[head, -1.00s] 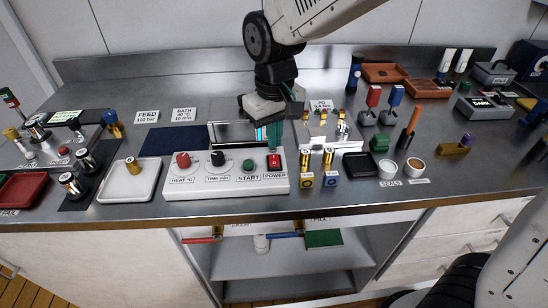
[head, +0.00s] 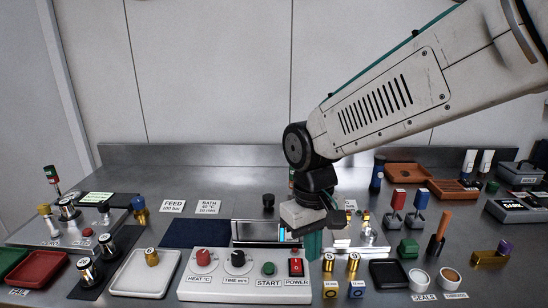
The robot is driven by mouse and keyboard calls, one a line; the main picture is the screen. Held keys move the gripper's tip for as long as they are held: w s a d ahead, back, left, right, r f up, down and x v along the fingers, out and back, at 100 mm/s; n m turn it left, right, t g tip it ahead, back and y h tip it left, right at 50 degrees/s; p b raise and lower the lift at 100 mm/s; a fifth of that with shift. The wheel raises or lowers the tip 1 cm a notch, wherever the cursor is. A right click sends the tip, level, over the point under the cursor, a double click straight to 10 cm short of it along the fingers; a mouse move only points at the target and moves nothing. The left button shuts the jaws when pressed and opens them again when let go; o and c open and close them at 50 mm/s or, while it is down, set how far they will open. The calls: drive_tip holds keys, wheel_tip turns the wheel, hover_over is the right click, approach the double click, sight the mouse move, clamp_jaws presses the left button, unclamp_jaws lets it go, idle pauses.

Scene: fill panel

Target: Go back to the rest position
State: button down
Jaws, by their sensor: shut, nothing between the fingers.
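My gripper (head: 313,245) is in the head view, pointing down with its teal fingers shut and empty. It is just right of and behind the red POWER switch (head: 296,267). My arm reaches in from the upper right. The white control panel (head: 225,288) stands at the front middle of the bench, with a red HEAT knob (head: 203,257), a black TIME knob (head: 238,258) and a green START button (head: 268,269). The fingertips look close to the panel's back right corner; whether they touch anything cannot be told.
A lit display box (head: 262,232) is behind the panel. Brass vials (head: 353,262) stand close to the gripper's right. A white tray (head: 143,275) is at left, a black tray (head: 388,273) at right. The air above the bench at left is clear.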

drive_tip(key=s+d+r+m+t, duration=0.1)
drive_tip(key=s+d+r+m, duration=0.1)
drive_tip(key=s+d, duration=0.6)
drive_tip(key=s+d+r+m+t, duration=0.1)
drive_tip(key=s+d+r+m, duration=0.2)
drive_tip(key=s+d, duration=0.5)
drive_tip(key=d+r, duration=0.1)
drive_tip(key=d, duration=0.1)
drive_tip(key=shift+d+r+m, duration=0.2)
drive_tip(key=shift+d+m, duration=0.1)
drive_tip(key=w+a+r+g, duration=0.1)
drive_tip(key=w+a, duration=2)
drive_tip(key=shift+w+r, duration=0.25)
drive_tip(key=shift+r, duration=0.05)
drive_tip(key=shift+f, duration=0.15)
